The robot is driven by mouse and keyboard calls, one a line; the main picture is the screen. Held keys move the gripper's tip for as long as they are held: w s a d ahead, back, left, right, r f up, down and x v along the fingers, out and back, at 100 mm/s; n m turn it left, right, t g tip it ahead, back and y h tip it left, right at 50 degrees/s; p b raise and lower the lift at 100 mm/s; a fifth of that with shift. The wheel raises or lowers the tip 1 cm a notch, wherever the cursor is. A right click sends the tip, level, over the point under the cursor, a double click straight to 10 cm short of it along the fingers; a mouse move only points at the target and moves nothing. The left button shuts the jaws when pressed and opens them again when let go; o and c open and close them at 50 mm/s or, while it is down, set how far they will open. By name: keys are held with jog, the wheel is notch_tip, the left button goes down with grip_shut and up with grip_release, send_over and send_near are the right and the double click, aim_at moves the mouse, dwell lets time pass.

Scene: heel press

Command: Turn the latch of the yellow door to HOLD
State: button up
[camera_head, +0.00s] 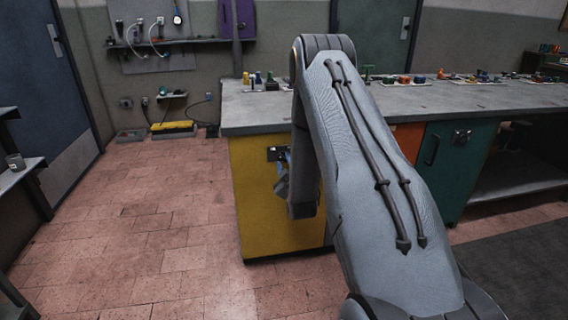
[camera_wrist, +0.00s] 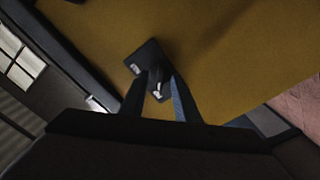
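The yellow door (camera_head: 262,215) is the front of the bench's left end and fills much of the wrist view (camera_wrist: 230,50). Its latch (camera_head: 273,154) is a small dark plate near the door's top. My gripper (camera_head: 283,168) is at the latch, partly hidden by my arm. In the wrist view my gripper's fingers (camera_wrist: 159,80) stand apart on either side of the latch's dark handle. I cannot tell whether they touch it. The latch's setting is not readable.
A grey benchtop (camera_head: 265,110) with small parts on it is above the door. A teal door (camera_head: 462,160) is farther right, with an orange panel (camera_head: 408,140) between. Open tiled floor (camera_head: 150,220) is at left. A yellow case (camera_head: 173,129) lies near the back wall.

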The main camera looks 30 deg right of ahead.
jog(key=shift+w+d, duration=0.15)
jog(key=shift+w, duration=0.35)
jog(key=shift+c, duration=0.2)
grip_shut()
